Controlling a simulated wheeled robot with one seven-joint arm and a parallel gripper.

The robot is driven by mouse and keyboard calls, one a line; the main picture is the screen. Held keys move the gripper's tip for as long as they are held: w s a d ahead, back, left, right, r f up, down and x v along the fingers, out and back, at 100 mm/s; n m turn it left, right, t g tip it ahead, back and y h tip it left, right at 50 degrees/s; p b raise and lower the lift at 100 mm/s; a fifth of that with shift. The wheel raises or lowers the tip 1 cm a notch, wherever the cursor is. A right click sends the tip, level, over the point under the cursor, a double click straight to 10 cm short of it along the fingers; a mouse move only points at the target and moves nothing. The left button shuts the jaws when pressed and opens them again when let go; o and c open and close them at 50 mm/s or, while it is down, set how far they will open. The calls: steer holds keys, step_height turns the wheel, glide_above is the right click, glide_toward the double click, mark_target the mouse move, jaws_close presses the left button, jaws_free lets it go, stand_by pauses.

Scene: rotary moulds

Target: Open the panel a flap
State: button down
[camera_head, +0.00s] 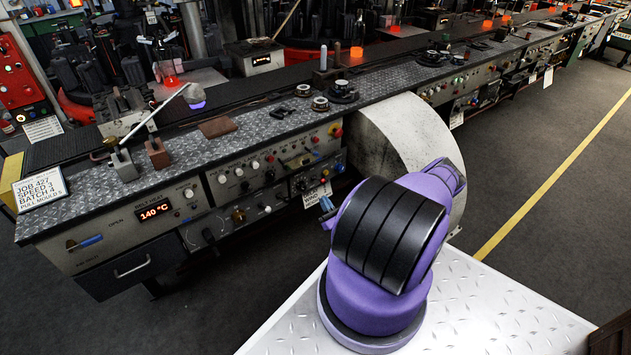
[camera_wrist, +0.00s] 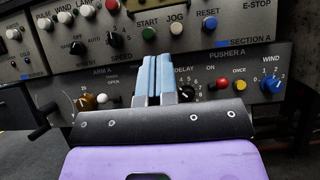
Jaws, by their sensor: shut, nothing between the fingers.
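No part in either view is clearly labelled as the panel A flap. In the head view, a dark front with a silver bar handle (camera_head: 132,268) sits low at the bench's left end and looks closed; I cannot tell whether it is the flap. My gripper (camera_wrist: 157,80) shows in the wrist view as two blue-grey fingers, shut and empty. It points at the lower control panel (camera_wrist: 126,82), between the "ARM A" and "DELAY" labels. I cannot tell whether the tips touch it. In the head view, my arm hides most of the gripper.
A blue-handled lever (camera_head: 86,242) projects near the "OPEN" label. Dark hardware (camera_wrist: 45,125) projects at the wrist view's left edge. Several knobs and buttons, including a yellow button (camera_wrist: 239,85), surround the fingers. A large pale curved housing (camera_head: 400,125) stands behind my arm. Grey floor (camera_head: 560,190) lies open at right.

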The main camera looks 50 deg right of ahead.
glide_toward(301, 159)
steer(key=w, duration=0.2)
steer(key=shift+w+d+r, duration=0.1)
steer(key=shift+d+r, duration=0.1)
steer(key=shift+r, duration=0.85)
steer(key=shift+d+r, duration=0.15)
steer(key=shift+r, duration=0.85)
steer(key=shift+r, duration=0.1)
steer(key=shift+r+g, duration=0.15)
steer(key=shift+g, duration=0.25)
